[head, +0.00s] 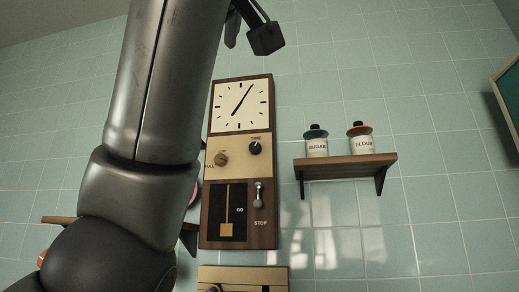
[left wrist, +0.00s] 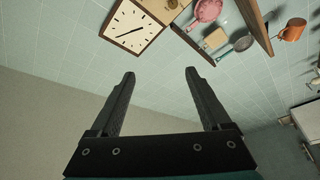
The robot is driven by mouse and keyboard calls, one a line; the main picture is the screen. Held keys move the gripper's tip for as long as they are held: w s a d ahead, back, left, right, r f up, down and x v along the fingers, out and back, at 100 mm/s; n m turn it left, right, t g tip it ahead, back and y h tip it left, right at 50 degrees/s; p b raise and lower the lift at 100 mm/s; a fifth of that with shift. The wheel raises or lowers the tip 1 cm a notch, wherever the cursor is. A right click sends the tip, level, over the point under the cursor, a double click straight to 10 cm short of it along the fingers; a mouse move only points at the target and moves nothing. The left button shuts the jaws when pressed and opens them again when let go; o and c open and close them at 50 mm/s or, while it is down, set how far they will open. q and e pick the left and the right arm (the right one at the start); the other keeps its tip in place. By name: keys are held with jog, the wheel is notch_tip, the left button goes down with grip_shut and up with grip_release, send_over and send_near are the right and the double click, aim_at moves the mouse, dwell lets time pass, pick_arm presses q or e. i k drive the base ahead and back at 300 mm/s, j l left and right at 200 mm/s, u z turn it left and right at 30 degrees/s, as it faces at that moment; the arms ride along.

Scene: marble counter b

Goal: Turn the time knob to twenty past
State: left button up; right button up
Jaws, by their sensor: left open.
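A tall wooden wall clock (head: 240,240) hangs on the tiled wall in the head view. Its white face (head: 225,98) has a long hand toward about one and a short hand toward about seven. The black TIME knob (head: 255,148) is below the face, at the right of a cream panel; its pointer is too small to read. The clock face also shows tilted in the left wrist view (left wrist: 125,22), with the TIME knob not discernible there. My left gripper (left wrist: 159,72) is open and empty, apart from the clock. My right gripper is not in view.
A brass PULL knob (head: 221,159) sits left of the TIME knob; a chrome lever (head: 259,195) is below. A shelf (head: 345,161) with sugar (head: 317,146) and flour (head: 362,143) jars is at the right. My left arm covers the wall left of the clock.

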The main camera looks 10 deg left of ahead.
aim_at(255, 148)
jog(key=i, duration=1.2)
